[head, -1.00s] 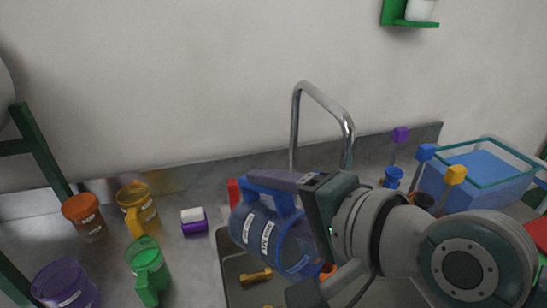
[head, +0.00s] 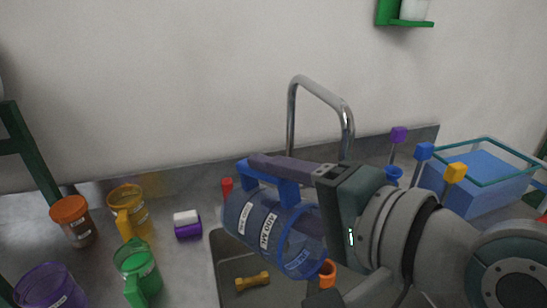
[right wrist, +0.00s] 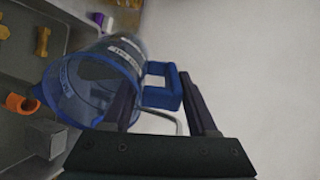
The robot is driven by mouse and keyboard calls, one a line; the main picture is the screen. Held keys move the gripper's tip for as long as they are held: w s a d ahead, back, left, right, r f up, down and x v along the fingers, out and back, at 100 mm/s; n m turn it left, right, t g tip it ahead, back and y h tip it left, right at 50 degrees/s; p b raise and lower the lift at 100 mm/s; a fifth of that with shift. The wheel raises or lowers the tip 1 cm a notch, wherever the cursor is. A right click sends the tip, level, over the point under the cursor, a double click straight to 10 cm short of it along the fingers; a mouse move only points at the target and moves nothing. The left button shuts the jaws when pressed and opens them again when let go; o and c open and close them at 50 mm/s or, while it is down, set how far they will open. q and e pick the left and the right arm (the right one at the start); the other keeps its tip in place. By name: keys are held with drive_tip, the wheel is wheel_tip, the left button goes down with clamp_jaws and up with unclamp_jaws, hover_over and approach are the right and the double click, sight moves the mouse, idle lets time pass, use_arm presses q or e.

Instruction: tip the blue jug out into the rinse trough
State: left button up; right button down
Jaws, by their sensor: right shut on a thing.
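The blue jug (head: 255,222) is see-through with white labels. It lies tilted on its side above the rinse trough (head: 225,262), its mouth turned to the right and downward. My right gripper (head: 280,178) is shut on its blue handle. In the right wrist view, the jug (right wrist: 85,85) shows its open mouth, and the gripper's fingers (right wrist: 158,90) are on either side of the handle. I see no loose pieces clearly inside the jug. A yellow bone-shaped piece (head: 252,282) lies in the trough. An orange piece (head: 327,272) shows just beyond the mouth. My left gripper is not in view.
A tall faucet (head: 291,120) arches behind the jug. Orange (head: 72,222), yellow (head: 128,205), green (head: 138,268) and purple (head: 50,288) vessels stand on the left counter. A blue basket (head: 480,180) is at right. A grey block (right wrist: 45,138) shows in the right wrist view.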

sight(288, 182)
drive_tip(key=shift+s+d+r+t+y+b, duration=0.3)
drive_tip(key=shift+s+d+t+y+b, duration=0.15)
drive_tip(key=shift+b, duration=0.9)
drive_tip(key=shift+s+d+r+t+y+b, duration=0.2)
drive_tip(key=shift+s+t+y+b, duration=0.1)
drive_tip(key=shift+b, duration=0.5)
drive_tip(key=shift+s+d+r+t+y+b, duration=0.15)
drive_tip(key=shift+s+d+t+y+b, duration=0.25)
drive_tip(key=shift+b, duration=1.15)
drive_tip(key=shift+s+d+r+t+y+b, duration=0.15)
drive_tip(key=shift+s+d+t+y+b, duration=0.25)
drive_tip(key=shift+b, duration=1.25)
drive_tip(key=shift+s, duration=0.1)
drive_tip(key=shift+d+r+b, duration=0.1)
drive_tip(key=shift+b, duration=0.2)
drive_tip(key=shift+t, duration=0.35)
